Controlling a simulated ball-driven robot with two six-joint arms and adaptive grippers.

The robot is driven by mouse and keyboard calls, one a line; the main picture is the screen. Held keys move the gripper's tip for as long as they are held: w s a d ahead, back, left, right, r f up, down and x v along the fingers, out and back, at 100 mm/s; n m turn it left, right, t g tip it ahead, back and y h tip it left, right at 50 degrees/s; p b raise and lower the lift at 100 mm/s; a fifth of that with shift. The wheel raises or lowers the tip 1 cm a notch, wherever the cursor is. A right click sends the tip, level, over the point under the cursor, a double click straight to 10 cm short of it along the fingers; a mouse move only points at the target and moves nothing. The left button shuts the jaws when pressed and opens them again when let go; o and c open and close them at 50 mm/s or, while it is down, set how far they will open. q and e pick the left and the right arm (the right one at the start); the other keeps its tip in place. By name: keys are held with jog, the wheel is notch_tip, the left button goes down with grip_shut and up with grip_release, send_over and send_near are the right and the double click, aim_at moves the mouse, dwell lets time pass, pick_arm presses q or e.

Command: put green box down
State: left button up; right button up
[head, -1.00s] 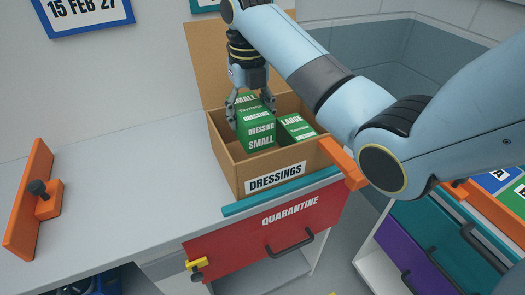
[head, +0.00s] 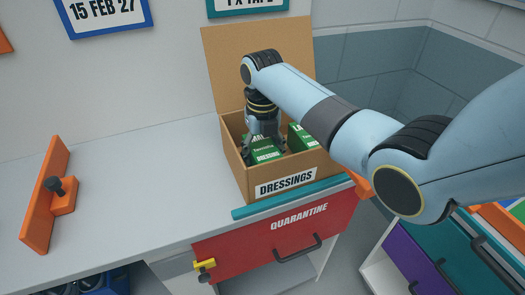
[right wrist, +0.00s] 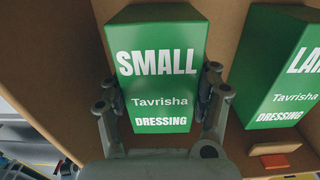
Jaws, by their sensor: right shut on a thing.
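The green box (right wrist: 158,82), labelled SMALL Tavrisha DRESSING, is between the fingers of my right gripper (right wrist: 160,98) in the right wrist view. In the head view the green box (head: 264,154) is low inside the open cardboard DRESSINGS box (head: 285,184), on its left side. My right gripper (head: 264,142) is shut on it from above. Whether its underside touches the box floor is hidden. A second green box (head: 299,138), labelled LARGE in the right wrist view (right wrist: 290,70), stands to the right in the cardboard box, apart from the held one. My left gripper is not in view.
The cardboard box stands on the grey counter (head: 150,190), its lid (head: 255,65) raised behind. A teal strip (head: 290,197) runs along the counter edge above the red QUARANTINE drawer (head: 270,240). An orange bracket (head: 50,196) stands at left. The counter between is clear.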

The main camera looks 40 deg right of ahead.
aim_at(263, 147)
jog(key=o, duration=1.4)
jog(key=shift+r, duration=0.1)
notch_tip(263, 147, up, 12)
jog(key=shift+r+b, duration=0.1)
jog(key=shift+b, duration=0.5)
